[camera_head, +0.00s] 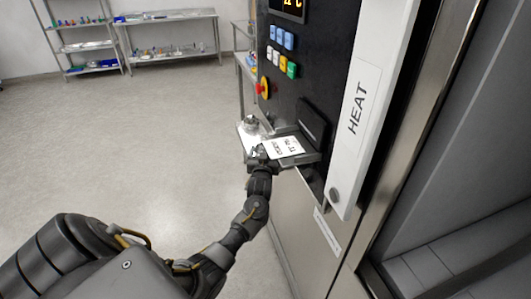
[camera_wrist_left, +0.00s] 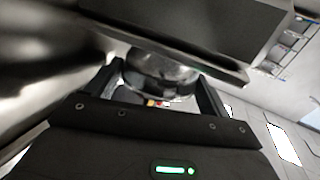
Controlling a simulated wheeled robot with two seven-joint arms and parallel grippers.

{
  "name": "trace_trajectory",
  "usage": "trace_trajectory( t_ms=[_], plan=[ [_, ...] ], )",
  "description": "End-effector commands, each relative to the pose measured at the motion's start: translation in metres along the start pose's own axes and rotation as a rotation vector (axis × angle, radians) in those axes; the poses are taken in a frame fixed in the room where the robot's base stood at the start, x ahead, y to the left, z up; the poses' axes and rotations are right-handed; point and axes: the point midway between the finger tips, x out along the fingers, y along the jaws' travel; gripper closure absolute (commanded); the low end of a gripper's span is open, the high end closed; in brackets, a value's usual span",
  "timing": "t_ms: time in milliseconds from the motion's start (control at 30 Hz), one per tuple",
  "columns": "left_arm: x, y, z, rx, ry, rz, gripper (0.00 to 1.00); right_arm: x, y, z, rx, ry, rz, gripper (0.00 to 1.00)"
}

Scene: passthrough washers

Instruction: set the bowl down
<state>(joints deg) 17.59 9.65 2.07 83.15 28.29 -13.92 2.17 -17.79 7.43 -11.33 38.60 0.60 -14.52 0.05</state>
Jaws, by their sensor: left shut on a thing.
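The bowl (camera_wrist_left: 160,78) is a shiny, rounded metal thing in the left wrist view. It sits between the two dark fingers of my left gripper (camera_wrist_left: 160,88), which is shut on it. A dark, box-like ledge hangs close above the bowl in that view and covers part of it. In the head view my left gripper (camera_head: 258,156) is beside the washer's front, at the small bracket with a white card (camera_head: 284,147). I cannot make out the bowl clearly there. My right gripper is not in view.
The washer's black control panel (camera_head: 300,95) has coloured buttons and a red-yellow knob (camera_head: 263,88). A white HEAT door edge (camera_head: 360,110) stands at its right. A small metal object (camera_head: 251,122) shows beyond my gripper. Shelves (camera_head: 90,45) stand far back; the floor at left is clear.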

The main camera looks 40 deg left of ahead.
Motion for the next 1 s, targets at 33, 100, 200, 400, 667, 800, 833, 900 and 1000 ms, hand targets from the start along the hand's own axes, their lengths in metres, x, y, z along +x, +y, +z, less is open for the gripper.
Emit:
trace_trajectory(
  t_ms=[33, 100, 200, 400, 667, 800, 833, 900, 1000],
  plan=[
    [0.0, 0.0, 0.001, 0.0, 0.0, 0.0, 0.43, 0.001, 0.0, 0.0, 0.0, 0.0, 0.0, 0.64],
    [0.0, 0.0, 0.003, 0.0, 0.0, 0.0, 0.43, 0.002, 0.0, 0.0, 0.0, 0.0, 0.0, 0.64],
    [0.0, 0.0, 0.002, 0.0, 0.0, 0.0, 0.1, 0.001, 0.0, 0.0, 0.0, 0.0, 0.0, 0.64],
    [0.0, 0.0, 0.002, 0.0, 0.0, 0.0, 0.1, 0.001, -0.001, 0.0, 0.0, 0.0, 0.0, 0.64],
    [-0.019, 0.001, 0.001, 0.0, -0.001, 0.002, 0.1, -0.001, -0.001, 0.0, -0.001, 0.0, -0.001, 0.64],
    [-0.049, 0.001, 0.001, -0.002, -0.001, 0.002, 0.1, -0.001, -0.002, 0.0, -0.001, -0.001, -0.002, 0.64],
    [-0.056, 0.001, 0.001, -0.002, -0.001, 0.002, 0.1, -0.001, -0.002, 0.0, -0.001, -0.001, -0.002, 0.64],
    [-0.071, 0.0, 0.001, -0.003, -0.002, 0.001, 0.1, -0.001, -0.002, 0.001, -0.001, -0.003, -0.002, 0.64],
    [-0.09, 0.001, 0.001, -0.002, -0.002, 0.002, 0.1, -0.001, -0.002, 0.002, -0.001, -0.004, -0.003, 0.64]
  ],
)
